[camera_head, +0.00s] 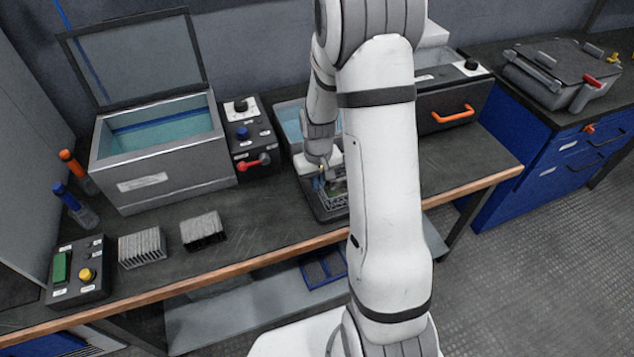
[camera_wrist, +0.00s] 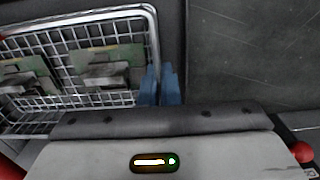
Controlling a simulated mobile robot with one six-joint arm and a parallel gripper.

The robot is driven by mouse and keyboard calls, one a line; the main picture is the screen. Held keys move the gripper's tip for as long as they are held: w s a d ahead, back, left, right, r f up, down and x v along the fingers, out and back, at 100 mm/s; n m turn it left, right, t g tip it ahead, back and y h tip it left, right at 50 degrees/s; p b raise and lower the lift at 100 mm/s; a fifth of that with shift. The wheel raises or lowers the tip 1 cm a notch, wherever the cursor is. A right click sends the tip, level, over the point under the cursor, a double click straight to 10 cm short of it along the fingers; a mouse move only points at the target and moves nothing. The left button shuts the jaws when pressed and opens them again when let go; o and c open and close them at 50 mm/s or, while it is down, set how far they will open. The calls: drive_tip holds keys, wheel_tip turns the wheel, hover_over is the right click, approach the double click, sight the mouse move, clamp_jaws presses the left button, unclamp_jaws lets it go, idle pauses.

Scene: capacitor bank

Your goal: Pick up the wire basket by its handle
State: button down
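The wire basket (camera_wrist: 99,101) fills the upper left of the wrist view; it is silver mesh with a thick bright rim and holds green circuit boards with grey parts (camera_wrist: 105,66). In the head view the basket (camera_head: 330,207) is partly hidden behind my arm. My gripper (camera_wrist: 159,84) shows as two blue fingers close together at the basket's right rim. The rim's end runs down to the narrow gap between them. I cannot tell whether they are closed on the wire or only beside it. I cannot make out the handle apart from the rim.
On the bench stand an open-lidded tank (camera_head: 160,160), a control box with a red lever (camera_head: 252,150) and a second water-filled tank (camera_head: 292,125). Two finned blocks (camera_head: 142,247) (camera_head: 204,231) lie at the front left. Bare bench top (camera_head: 265,220) lies left of the basket.

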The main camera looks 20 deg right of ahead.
drive_tip(key=shift+r, duration=0.1)
idle(0.5)
drive_tip(key=shift+r+p, duration=3.4)
drive_tip(key=shift+r, duration=1.5)
